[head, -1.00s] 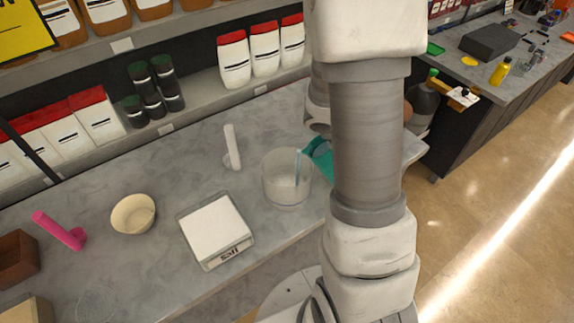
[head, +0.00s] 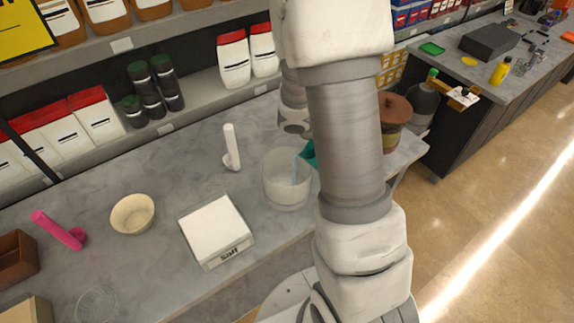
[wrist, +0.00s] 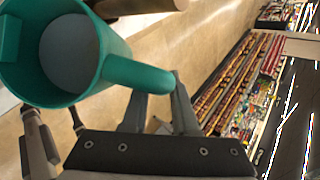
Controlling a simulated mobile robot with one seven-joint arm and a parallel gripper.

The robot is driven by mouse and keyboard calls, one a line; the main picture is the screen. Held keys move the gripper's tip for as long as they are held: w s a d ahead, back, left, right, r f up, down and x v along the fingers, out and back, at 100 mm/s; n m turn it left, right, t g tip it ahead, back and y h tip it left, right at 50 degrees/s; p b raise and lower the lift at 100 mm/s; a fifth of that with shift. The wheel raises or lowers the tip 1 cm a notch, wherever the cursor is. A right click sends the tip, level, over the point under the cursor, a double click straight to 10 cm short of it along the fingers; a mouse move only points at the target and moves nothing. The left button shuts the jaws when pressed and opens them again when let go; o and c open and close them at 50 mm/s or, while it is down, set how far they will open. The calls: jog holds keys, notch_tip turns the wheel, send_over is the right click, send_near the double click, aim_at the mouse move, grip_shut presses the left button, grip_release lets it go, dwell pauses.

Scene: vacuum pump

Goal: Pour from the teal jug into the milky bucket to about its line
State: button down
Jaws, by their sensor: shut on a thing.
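The teal jug (head: 308,155) is tilted at the right rim of the milky bucket (head: 287,196); my arm hides most of it in the head view. A thin pale blue stream (head: 297,168) falls from the jug into the bucket. The bucket is translucent and stands upright on the counter; I cannot make out its line or its level clearly. In the wrist view, the jug (wrist: 112,48) shows pale liquid inside, and my gripper (wrist: 160,92) is shut on its handle. The head view hides the gripper behind my arm.
A cream bowl (head: 132,213) and a pink piece (head: 60,231) are farther left. A brown-lidded jar (head: 393,122) is beyond my arm.

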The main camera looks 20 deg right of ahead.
jog(key=shift+w+a+r+n+g+h+b, duration=0.2)
jog(key=shift+w+a+r+g+h+b, duration=0.15)
jog(key=shift+a+h+b, duration=0.3)
jog(key=shift+w+a+r+n+g+h+b, duration=0.1)
jog(key=shift+w+a+n+g+h+b, duration=0.25)
jog(key=shift+h+b, duration=0.35)
dwell(1.4)
jog(key=shift+w+a+r+g+h+b, duration=0.3)
jog(key=shift+w+a+r+h+b, duration=0.25)
jog(key=shift+a+r+h, duration=0.25)
dwell(0.6)
jog(key=shift+w+a+r, duration=0.1)
jog(key=shift+r, duration=0.05)
jog(key=shift+w+a+r+h+p, duration=0.2)
jog(key=shift+a+h+p, duration=0.15)
jog(key=shift+p, duration=0.2)
dwell(0.4)
